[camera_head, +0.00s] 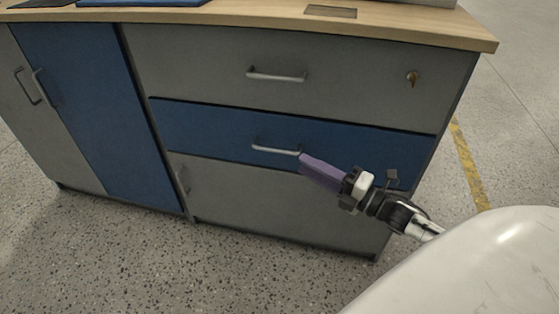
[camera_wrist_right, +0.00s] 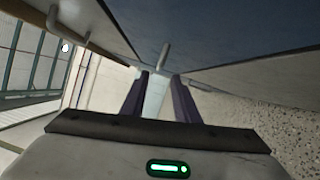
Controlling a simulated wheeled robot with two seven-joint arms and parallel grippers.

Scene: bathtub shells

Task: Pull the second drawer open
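The second drawer (camera_head: 215,130) is the blue front below the grey top drawer, and it looks shut, flush with the cabinet. Its silver bar handle (camera_head: 272,150) is level across the middle. My right gripper (camera_head: 303,160) comes in from the right, with its purple fingers at the handle's right end. In the right wrist view the two fingers (camera_wrist_right: 160,76) are apart, with a gap between them. A pale handle bar (camera_wrist_right: 163,55) shows just beyond the tips, in line with the gap. I cannot tell whether the fingers touch it. My left gripper is not in view.
The grey top drawer (camera_head: 350,75) has its own handle (camera_head: 276,76) and a key lock (camera_head: 411,78). A grey door (camera_head: 260,200) lies below the blue drawer. A blue door (camera_head: 85,100) is at the left. Speckled floor (camera_head: 120,250) in front is clear.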

